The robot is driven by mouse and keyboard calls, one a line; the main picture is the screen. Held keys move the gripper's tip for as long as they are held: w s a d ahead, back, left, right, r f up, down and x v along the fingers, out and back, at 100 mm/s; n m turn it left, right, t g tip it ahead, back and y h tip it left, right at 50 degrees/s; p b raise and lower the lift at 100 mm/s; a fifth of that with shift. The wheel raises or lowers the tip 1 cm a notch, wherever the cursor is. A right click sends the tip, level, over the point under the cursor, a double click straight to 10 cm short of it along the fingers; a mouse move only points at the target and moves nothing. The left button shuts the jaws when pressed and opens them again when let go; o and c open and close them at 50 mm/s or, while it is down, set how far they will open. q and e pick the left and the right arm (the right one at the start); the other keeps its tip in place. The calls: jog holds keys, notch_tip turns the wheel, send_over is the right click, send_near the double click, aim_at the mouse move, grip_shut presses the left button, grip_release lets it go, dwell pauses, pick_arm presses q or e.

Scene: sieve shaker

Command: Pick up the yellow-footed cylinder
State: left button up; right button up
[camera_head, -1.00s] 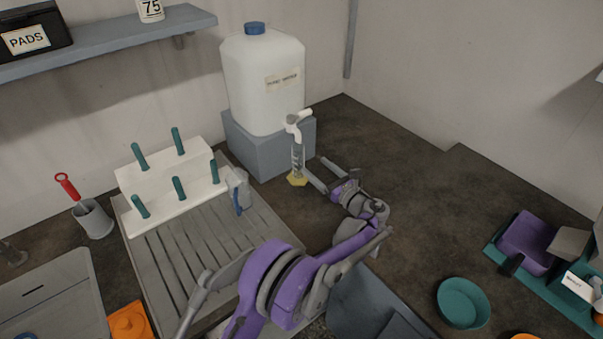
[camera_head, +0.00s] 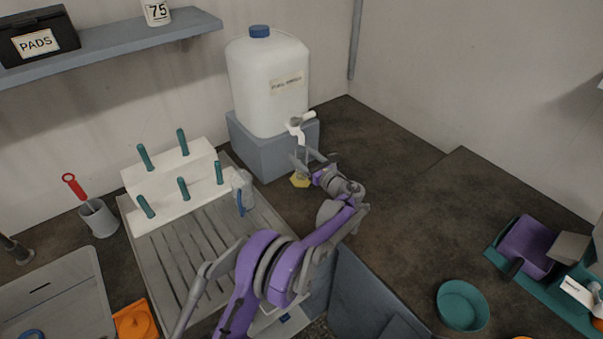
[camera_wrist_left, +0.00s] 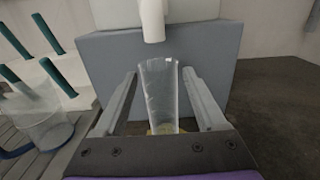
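The yellow-footed cylinder is a clear, upright glass tube on a yellow foot (camera_head: 300,181), under the white tap of the large container. In the left wrist view the clear tube (camera_wrist_left: 158,92) stands between the two fingers of my left gripper (camera_wrist_left: 160,88). Small gaps show between the tube and the fingers, so the gripper is open around it. In the head view my left gripper (camera_head: 312,162) is at the cylinder's upper part and hides some of it. My right gripper is not in view.
A white container (camera_head: 268,85) stands on a grey block (camera_head: 265,150) behind the cylinder, its tap (camera_head: 298,125) just above. A clear jug with a blue handle (camera_head: 243,190) stands to the left, by a peg rack (camera_head: 170,185).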

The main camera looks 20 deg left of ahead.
pick_arm(q)
grip_shut()
dwell(1.2)
